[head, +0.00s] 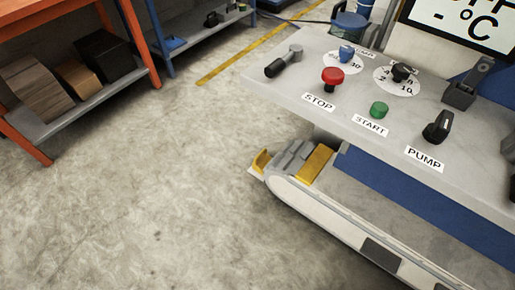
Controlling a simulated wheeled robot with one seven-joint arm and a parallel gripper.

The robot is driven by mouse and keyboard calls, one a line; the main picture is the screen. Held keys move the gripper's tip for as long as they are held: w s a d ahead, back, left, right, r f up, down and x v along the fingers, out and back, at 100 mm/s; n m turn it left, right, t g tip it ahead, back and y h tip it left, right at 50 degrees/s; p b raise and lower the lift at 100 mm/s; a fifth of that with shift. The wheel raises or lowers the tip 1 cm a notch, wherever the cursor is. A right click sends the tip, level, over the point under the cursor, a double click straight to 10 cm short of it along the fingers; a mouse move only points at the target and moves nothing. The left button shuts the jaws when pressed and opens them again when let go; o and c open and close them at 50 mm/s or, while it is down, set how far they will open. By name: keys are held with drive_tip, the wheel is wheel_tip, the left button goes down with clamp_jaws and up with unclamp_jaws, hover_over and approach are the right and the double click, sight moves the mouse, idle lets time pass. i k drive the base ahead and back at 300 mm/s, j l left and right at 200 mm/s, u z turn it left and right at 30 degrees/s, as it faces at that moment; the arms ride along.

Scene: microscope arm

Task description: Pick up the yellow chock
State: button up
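Two yellow pieces show low under the console. A small upright yellow piece (262,161) is at the left tip of a long pale base with a rounded end. A larger, flatter yellow piece (315,163) lies just right of grey ribbed blocks on that base. I cannot tell for sure which of them is the yellow chock. My gripper is not in view, so its distance from either piece cannot be seen.
A grey console (330,110) with a red STOP button (333,76), a green START button (379,109) and a black PUMP knob (437,127) overhangs the base. An orange shelf (137,40) with boxes stands upper left. The concrete floor (150,200) at left is clear.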

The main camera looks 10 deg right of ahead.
sight(262, 159)
drive_tip(key=i+j+z, duration=0.1)
drive_tip(key=i+j, duration=0.55)
drive_tip(key=i+j+z, duration=0.15)
drive_tip(key=i+j, duration=0.5)
drive_tip(key=i+j+z, duration=0.15)
drive_tip(key=i+j, duration=0.2)
drive_tip(key=j, duration=0.15)
drive_tip(key=i+j+z, duration=0.1)
drive_tip(key=i+j, duration=0.15)
drive_tip(key=j, duration=0.15)
drive_tip(key=i+j, duration=0.3)
drive_tip(key=j, duration=0.15)
drive_tip(key=i+j+z, duration=0.15)
drive_tip(key=j, duration=0.3)
drive_tip(key=i, duration=0.1)
